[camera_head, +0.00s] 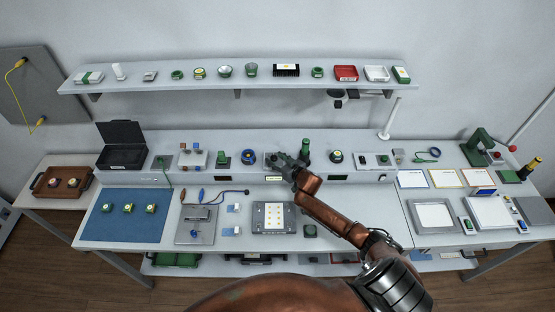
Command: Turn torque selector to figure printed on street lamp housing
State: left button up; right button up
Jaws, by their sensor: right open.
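My right arm reaches up from the lower right. Its dark gripper (279,163) is at the raised back ledge, over a spot between a blue round knob-like part (249,157) and a green upright tool (305,150). The gripper hides what lies under it, and I cannot tell whether it touches anything. A dark round knob-like part (336,157) stands to its right. I cannot tell which part is the torque selector. A grey housing with rows of yellowish dots (257,222), likely the street lamp housing, lies on the bench below the gripper. No figure on it is readable. My left gripper is not in view.
A lit label or display (273,179) is on the ledge front under the gripper. White trays and a green press (480,147) stand at right. A loaded shelf (215,86) hangs above.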

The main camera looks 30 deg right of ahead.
jog(key=shift+s, duration=0.15)
jog(key=c, duration=0.4)
jog(key=shift+c, duration=1.4)
grip_shut()
jog(key=shift+d+r+n+y+p, duration=0.15)
jog(key=shift+n+y+p, duration=0.15)
jog(key=shift+n+y, duration=0.5)
jog(key=shift+y, duration=0.4)
jog(key=shift+n+g+y+b, duration=0.4)
jog(key=shift+n+y+b, duration=0.4)
jog(key=shift+n+b, duration=0.2)
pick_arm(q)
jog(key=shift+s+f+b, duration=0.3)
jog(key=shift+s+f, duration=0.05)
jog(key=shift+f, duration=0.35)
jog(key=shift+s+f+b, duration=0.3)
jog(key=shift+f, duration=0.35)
pick_arm(e)
jog(key=shift+d+n+y, duration=0.1)
jog(key=shift+n+y, duration=0.3)
jog(key=shift+y, duration=0.3)
